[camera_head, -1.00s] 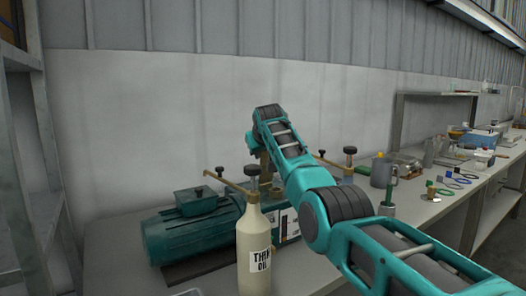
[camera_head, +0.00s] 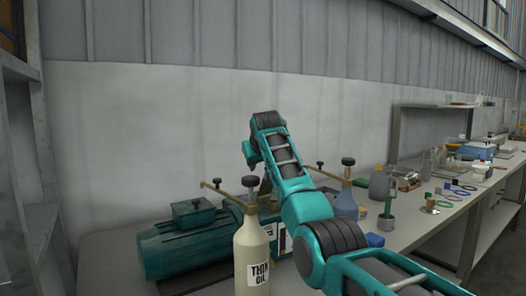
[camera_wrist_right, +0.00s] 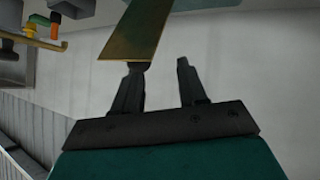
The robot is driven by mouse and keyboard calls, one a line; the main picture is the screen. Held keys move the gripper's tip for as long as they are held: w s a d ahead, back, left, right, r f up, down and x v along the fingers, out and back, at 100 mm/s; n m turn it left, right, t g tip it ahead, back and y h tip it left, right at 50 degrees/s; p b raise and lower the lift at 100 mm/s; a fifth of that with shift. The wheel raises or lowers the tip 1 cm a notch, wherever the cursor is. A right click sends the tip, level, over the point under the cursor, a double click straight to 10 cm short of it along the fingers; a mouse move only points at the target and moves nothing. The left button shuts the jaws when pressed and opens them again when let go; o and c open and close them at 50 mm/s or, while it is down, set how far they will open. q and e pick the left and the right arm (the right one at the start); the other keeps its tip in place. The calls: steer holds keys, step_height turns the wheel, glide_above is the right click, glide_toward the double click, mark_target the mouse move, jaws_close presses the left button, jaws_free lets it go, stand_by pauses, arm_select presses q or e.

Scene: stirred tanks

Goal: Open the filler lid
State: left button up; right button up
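My right arm reaches over the teal motor-and-pump unit (camera_head: 185,243). I cannot tell surely which part is the filler lid. My left gripper is not in view.
A cream bottle marked "THIN OIL" (camera_head: 252,262) stands in front of the unit. The bench to the right holds many small items.

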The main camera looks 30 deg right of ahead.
steer(key=v, duration=1)
steer(key=shift+b, duration=0.3)
steer(key=shift+f, duration=0.15)
